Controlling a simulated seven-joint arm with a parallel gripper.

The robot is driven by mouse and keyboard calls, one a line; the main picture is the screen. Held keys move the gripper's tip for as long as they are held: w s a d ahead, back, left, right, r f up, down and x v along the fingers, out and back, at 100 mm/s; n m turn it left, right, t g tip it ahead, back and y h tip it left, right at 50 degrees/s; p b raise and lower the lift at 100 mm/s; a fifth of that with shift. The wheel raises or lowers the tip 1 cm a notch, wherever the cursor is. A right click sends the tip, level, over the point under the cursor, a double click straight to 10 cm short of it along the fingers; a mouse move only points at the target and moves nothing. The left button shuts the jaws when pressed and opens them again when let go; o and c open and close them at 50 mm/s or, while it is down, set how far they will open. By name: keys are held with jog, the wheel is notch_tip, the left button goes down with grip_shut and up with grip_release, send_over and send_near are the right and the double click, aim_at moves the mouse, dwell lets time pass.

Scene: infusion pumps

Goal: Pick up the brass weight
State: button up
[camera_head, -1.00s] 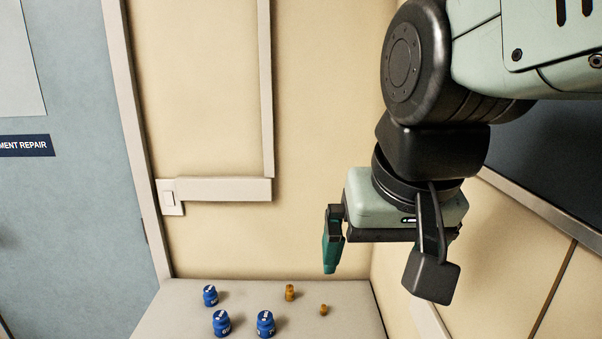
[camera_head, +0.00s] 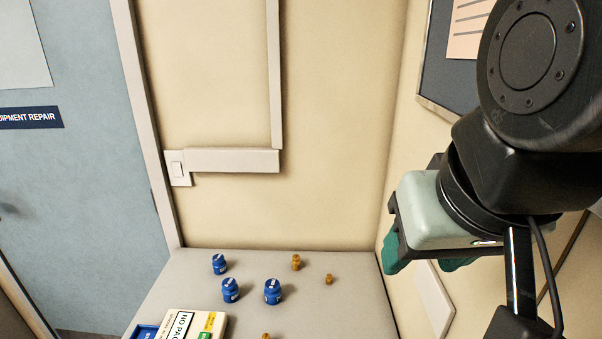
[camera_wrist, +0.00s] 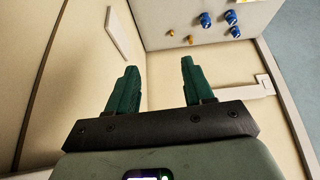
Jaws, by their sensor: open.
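Several small brass-coloured pieces stand on the pale table. One brass weight (camera_head: 296,262) is near the back. A smaller one (camera_head: 328,279) is to its right, and another (camera_head: 266,336) is cut by the bottom edge. Two brass pieces also show small at the top of the wrist view (camera_wrist: 190,40) (camera_wrist: 171,32). My gripper (camera_head: 424,265) is right of the table in the picture, well away from them. In the wrist view its green fingers (camera_wrist: 158,66) are apart with nothing between them.
Blue labelled weights (camera_head: 272,291) (camera_head: 230,290) (camera_head: 219,264) stand left of the brass ones. A cream device (camera_head: 190,326) with a "NO PA…" label and a blue item (camera_head: 145,332) are at the front left. Walls bound the table (camera_head: 345,262) behind and right.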

jog(key=w+a+f+m+g+y, duration=0.3)
jog(key=w+a+f+g, duration=0.15)
jog(key=w+f, duration=0.25)
jog(key=w+a+f+m+g+y, duration=0.3)
jog(key=w+a+f+y, duration=0.15)
jog(key=w+f, duration=0.3)
jog(key=w+a+f+m+y, duration=0.1)
jog(key=a+f+m+y, duration=0.1)
jog(key=f, duration=0.6)
jog(key=w+a+f+m+y, duration=0.2)
jog(key=f+m, duration=0.3)
jog(key=f, duration=0.4)
jog(key=w+a+f+m+y, duration=0.2)
jog(key=f+m, duration=0.2)
jog(key=f, duration=0.5)
jog(key=shift+a+f+t, duration=0.1)
jog(key=shift+f+t, duration=0.05)
jog(key=shift+t, duration=0.1)
jog(key=shift+s+a+f, duration=0.1)
jog(key=shift+f, duration=0.25)
jog(key=shift+a+f, duration=0.25)
jog(key=shift+a, duration=0.05)
jog(key=x, duration=0.6)
jog(key=shift+a+f, duration=0.15)
jog(key=shift+a, duration=0.25)
jog(key=shift+c, duration=0.2)
